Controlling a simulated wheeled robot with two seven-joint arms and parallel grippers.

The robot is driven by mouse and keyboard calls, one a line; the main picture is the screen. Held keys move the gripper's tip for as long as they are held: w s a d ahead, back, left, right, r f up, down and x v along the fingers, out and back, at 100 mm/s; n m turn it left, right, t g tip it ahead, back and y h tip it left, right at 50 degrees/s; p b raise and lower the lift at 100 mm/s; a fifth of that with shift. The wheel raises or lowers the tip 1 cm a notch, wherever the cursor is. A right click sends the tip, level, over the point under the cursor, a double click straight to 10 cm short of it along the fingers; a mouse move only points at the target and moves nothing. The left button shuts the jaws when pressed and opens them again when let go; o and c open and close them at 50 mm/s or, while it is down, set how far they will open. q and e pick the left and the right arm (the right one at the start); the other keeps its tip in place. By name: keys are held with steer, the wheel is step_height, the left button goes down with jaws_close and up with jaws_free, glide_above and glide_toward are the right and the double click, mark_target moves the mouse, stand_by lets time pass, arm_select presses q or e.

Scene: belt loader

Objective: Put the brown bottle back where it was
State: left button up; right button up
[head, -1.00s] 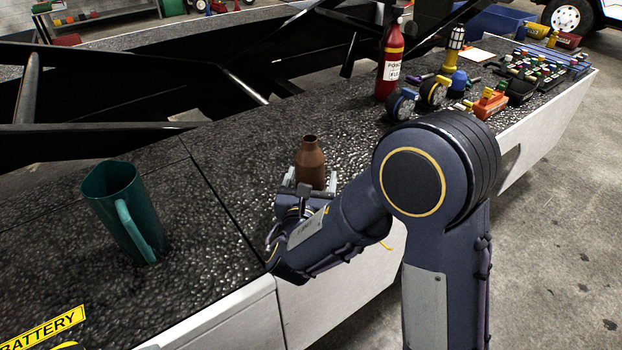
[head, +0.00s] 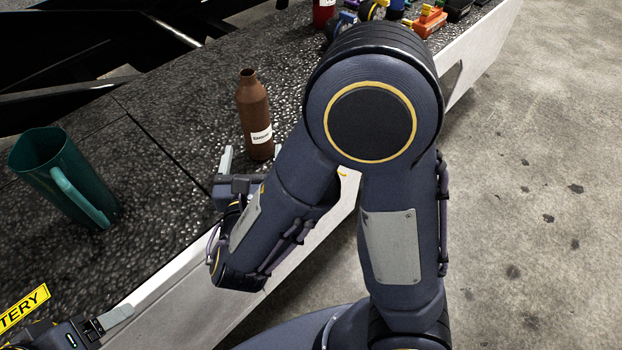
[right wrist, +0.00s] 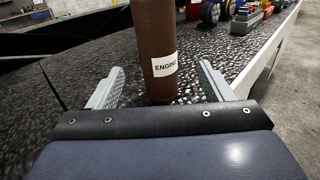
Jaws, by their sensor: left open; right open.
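The brown bottle (head: 253,110) stands upright on the dark textured surface, its white "ENGINE" label showing low on its side. In the right wrist view the bottle (right wrist: 158,45) is centred between the finger lines, with gaps on both sides and its top out of frame. My right gripper (right wrist: 162,70) is open and empty, close to the bottle on its near side. In the head view my arm partly hides this gripper. My left gripper (head: 105,322) shows only in part at the lower left corner, open, well away from the bottle.
A teal pitcher (head: 50,170) stands left of the bottle, across a seam in the surface. Coloured items, including an orange one (head: 428,20), sit at the far end. The surface's white side edge (head: 480,50) drops to the concrete floor. Bare surface lies between pitcher and bottle.

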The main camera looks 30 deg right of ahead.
steer(key=s+d+f+m+g+h, duration=0.1)
steer(key=s+d+m+g, duration=0.3)
steer(key=d, duration=0.3)
steer(key=s+d+f+m+g+h, duration=0.1)
steer(key=d+f+m+g+h, duration=0.1)
steer(key=d+m+g, duration=0.3)
steer(key=s+d+f+m+g+y, duration=0.4)
steer(key=s+d+m+g, duration=0.15)
steer(key=s+m, duration=0.3)
steer(key=s+a+m+y, duration=0.3)
steer(key=s+m+y, duration=0.2)
steer(key=m+y, duration=0.15)
steer(key=a+r+m+t+y, duration=0.4)
steer(key=m, duration=0.4)
steer(key=shift+w+a+r+m, duration=0.3)
steer(key=shift+w+a, duration=0.05)
step_height(320, 180, up, 12)
steer(key=p, duration=1.1)
steer(key=shift+f+p, duration=0.15)
steer(key=shift+p, duration=0.25)
